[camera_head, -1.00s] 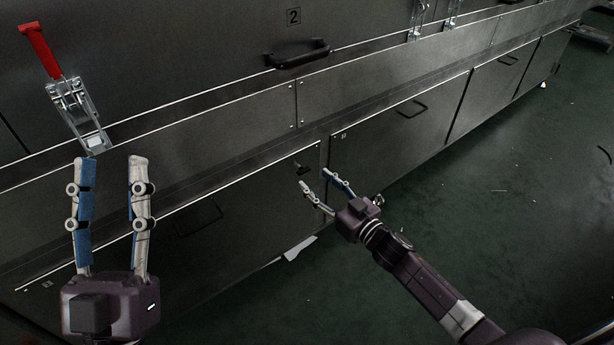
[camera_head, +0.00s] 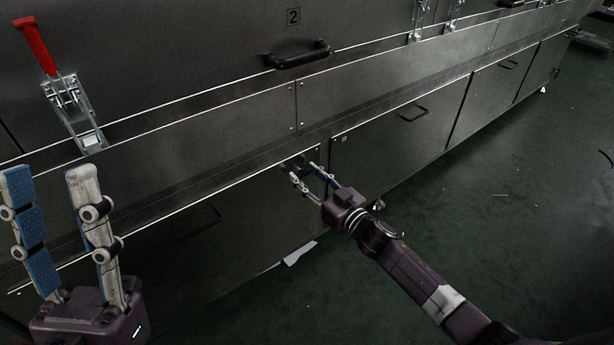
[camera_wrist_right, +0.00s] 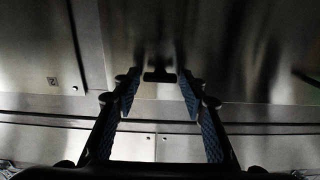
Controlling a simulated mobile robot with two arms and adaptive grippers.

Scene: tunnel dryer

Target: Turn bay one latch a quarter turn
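The latch is a small black T-shaped handle (camera_wrist_right: 158,76) on the grey lower panel. In the right wrist view it lies between and beyond my right gripper's fingertips, with gaps to both sides. In the head view the latch (camera_head: 292,163) is at the panel's upper right corner, partly hidden by the fingers. My right gripper (camera_head: 303,170) is open in front of it, and nothing is held. My left gripper (camera_head: 48,172) is open and empty at the lower left, away from the latch.
A red-handled toggle clamp (camera_head: 50,75) is on the upper left of the machine. A black bar handle (camera_head: 298,55) sits below a "2" plate (camera_head: 293,16). A neighbouring lower panel (camera_head: 385,135) has its own handle. Green floor (camera_head: 500,220) is clear at right.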

